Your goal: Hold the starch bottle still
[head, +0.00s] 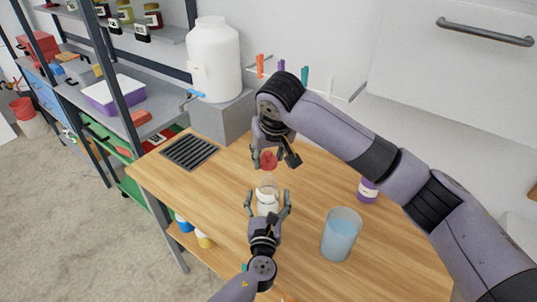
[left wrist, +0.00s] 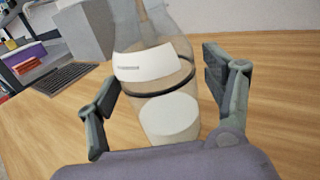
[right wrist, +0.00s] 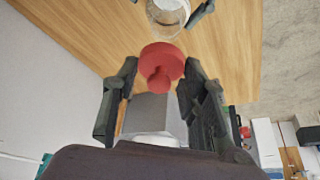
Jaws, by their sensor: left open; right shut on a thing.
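The starch bottle (head: 267,183) is clear, with a white label, a dark ring and white contents low inside. It stands upright on the wooden table. The left wrist view shows the bottle (left wrist: 160,62) between the fingers of my left gripper (head: 268,203). The jaws are open, one finger on each side, with a gap visible at the left finger. My right gripper (head: 272,158) is shut on a red stopper (head: 268,160), above the bottle's top. The stopper (right wrist: 161,62) also shows in the right wrist view, with its knob between the fingers.
A beaker of blue liquid (head: 341,235) stands on the table (head: 305,184) right of the bottle. A purple container (head: 368,190) is partly behind my right arm. A black grille (head: 189,151) and a white tank (head: 213,60) with a blue tap are at back left.

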